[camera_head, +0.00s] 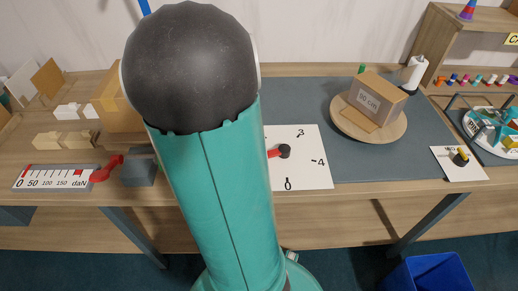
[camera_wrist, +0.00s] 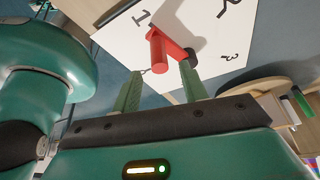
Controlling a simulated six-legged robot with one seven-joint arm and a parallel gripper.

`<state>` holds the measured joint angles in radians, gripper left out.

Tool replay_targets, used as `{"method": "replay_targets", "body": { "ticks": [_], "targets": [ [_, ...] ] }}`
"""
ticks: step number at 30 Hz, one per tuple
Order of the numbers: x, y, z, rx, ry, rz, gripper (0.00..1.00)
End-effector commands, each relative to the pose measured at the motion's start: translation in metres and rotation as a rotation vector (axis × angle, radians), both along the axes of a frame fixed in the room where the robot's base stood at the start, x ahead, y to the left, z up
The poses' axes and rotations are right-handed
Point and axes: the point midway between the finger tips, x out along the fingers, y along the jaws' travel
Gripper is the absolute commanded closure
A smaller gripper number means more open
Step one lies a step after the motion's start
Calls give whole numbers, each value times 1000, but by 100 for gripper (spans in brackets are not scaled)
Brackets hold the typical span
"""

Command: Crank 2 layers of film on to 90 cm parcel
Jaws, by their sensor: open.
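The red crank (camera_head: 274,153) turns on a black hub (camera_head: 285,151) on a white numbered sheet (camera_head: 308,168), partly hidden by my arm. In the wrist view my gripper (camera_wrist: 161,69) is open. The knob of the red crank (camera_wrist: 160,66) shows between its green fingertips; I cannot tell whether they touch.
At the left are a daN scale (camera_head: 55,178) with a red lever (camera_head: 106,168), wooden blocks (camera_head: 65,139) and a cardboard box (camera_head: 115,105). At the right are a second dial sheet (camera_head: 458,165) and a shelf (camera_head: 440,40). A blue bin (camera_head: 435,275) stands on the floor.

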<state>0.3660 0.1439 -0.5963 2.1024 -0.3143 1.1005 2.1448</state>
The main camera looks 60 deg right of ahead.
Motion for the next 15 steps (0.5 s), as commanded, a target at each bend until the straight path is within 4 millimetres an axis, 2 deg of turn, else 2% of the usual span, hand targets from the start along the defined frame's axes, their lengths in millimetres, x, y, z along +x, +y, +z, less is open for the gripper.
{"method": "replay_targets", "body": {
  "ticks": [6, 10, 15],
  "targets": [
    [-15, -2, -39, 3, 3, 1, 57],
    [-19, -4, -54, 2, 1, 3, 57],
    [-21, -5, -62, 1, 0, 4, 57]
  ]
}}
